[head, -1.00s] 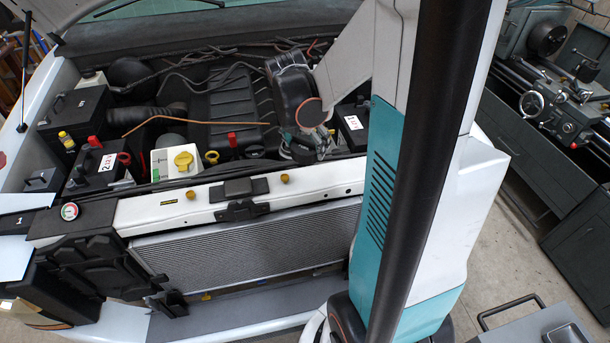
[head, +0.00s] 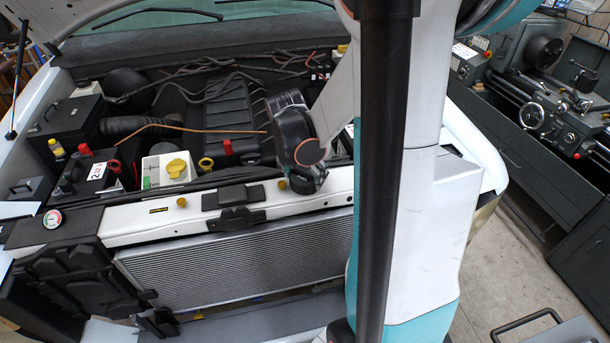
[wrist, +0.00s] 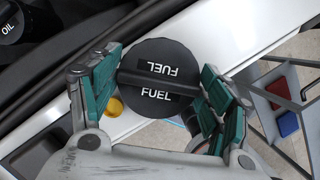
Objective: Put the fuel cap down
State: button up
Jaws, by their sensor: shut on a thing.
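The fuel cap (wrist: 163,53) is a round black cap with a raised grip bar and white FUEL lettering, seen from above in the wrist view. My gripper (wrist: 158,75), with teal finger pads, is shut on it, a finger on each side. The cap appears over the white front crossbeam (wrist: 55,131) of the pickup, and I cannot tell its height above it.
A yellow knob (wrist: 114,106) on the crossbeam shows close beside the cap. A black OIL cap (wrist: 10,25) is at upper left. A grey-framed cart (wrist: 270,118) with a blue item (wrist: 287,123) and a red item (wrist: 278,91) stands at right. The radiator (head: 240,255) is below the crossbeam.

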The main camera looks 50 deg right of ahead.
aim_at(298, 183)
jog(key=shift+f, duration=0.15)
jog(key=o, duration=1)
jog(key=p+v, duration=0.8)
jog(key=v, duration=0.4)
jog(key=shift+r, duration=0.25)
